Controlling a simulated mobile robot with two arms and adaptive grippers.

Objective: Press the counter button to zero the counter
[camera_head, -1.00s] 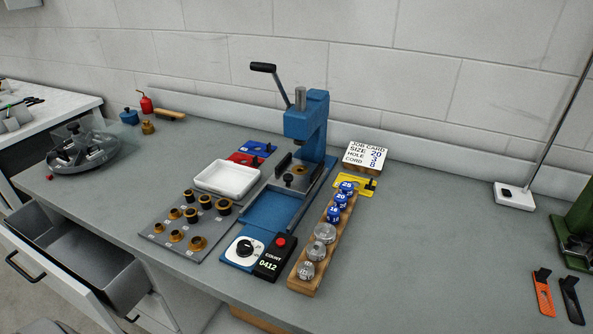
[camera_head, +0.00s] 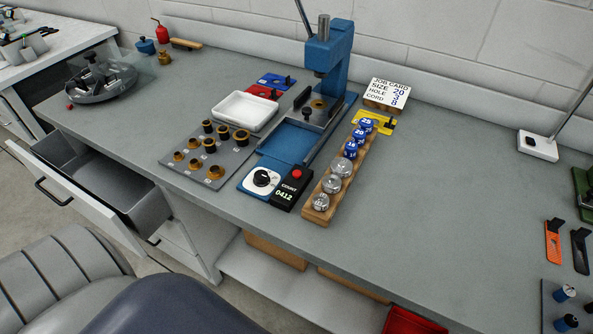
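The counter (camera_head: 287,193) is a small black box near the front edge of the grey bench. Its label reads COUNT and its display shows 0412. A red round button (camera_head: 297,174) sits on its top, at the far end. A white dial on a blue base (camera_head: 262,179) stands just left of the counter. Neither of my grippers shows in the head view.
A wooden rack of dies (camera_head: 318,215) stands close right of the counter. The blue press (camera_head: 330,48) rises behind it. A grey board of brass-coloured bushings (camera_head: 172,165) lies left. An open drawer (camera_head: 70,152) juts out at left.

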